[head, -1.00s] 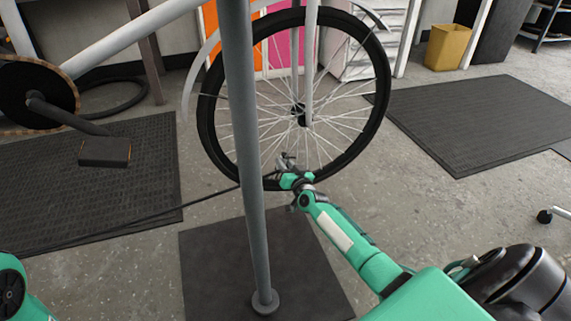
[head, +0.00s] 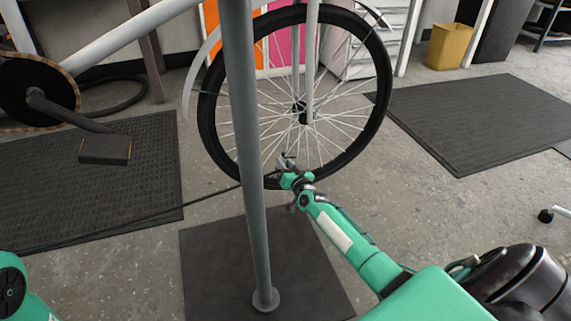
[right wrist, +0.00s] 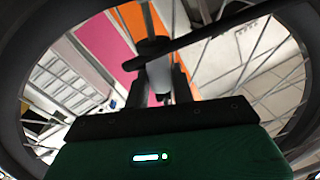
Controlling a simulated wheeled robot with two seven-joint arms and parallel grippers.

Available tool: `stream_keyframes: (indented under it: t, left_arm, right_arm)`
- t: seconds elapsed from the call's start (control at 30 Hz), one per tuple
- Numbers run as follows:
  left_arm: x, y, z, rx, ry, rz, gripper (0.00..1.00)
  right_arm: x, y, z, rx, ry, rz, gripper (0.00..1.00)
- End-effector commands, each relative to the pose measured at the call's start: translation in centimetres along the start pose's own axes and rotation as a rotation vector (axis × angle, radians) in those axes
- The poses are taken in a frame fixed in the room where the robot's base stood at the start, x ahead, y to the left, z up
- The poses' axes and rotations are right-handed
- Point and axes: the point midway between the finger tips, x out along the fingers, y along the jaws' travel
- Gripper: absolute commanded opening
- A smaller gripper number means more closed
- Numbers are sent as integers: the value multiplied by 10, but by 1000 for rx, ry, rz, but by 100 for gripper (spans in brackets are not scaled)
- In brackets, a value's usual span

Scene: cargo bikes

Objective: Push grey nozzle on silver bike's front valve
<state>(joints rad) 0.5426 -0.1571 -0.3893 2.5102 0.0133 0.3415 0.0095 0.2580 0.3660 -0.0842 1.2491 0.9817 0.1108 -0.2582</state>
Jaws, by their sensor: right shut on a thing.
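The silver bike's front wheel (head: 376,125), with a black tyre and thin spokes, stands upright behind a grey post. My right gripper (head: 286,162) is at the lower part of the wheel, near the inside of the rim. In the right wrist view its fingers (right wrist: 158,88) are shut on the grey nozzle (right wrist: 157,72), which has a dark head. A dark hose (right wrist: 215,35) runs from the head to the upper right. The tyre and spokes surround the nozzle in that view. I cannot make out the valve or whether the nozzle touches it. My left gripper is out of view.
The grey post (head: 249,150) stands just left of my right gripper, on a dark base plate (head: 205,270). A pedal (head: 105,150) and crank are at the left. Black mats lie on both sides. A yellow bin (head: 449,46) stands at the back right.

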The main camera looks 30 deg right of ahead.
Motion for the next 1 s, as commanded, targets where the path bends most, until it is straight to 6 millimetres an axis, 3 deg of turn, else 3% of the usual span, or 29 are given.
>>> stream_keyframes:
  t: [0.4, 0.43, 0.53, 1.0]
  left_arm:
    - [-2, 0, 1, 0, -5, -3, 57]
    - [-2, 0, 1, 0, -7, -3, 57]
    - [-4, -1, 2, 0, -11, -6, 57]
    - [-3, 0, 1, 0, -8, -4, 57]
  right_arm:
    - [0, 0, 0, 0, 1, 0, 4]
    - [0, 0, 0, 0, 1, 0, 30]
    - [0, 0, 0, 0, 1, 0, 50]
    - [0, 0, 1, 0, 0, 0, 55]
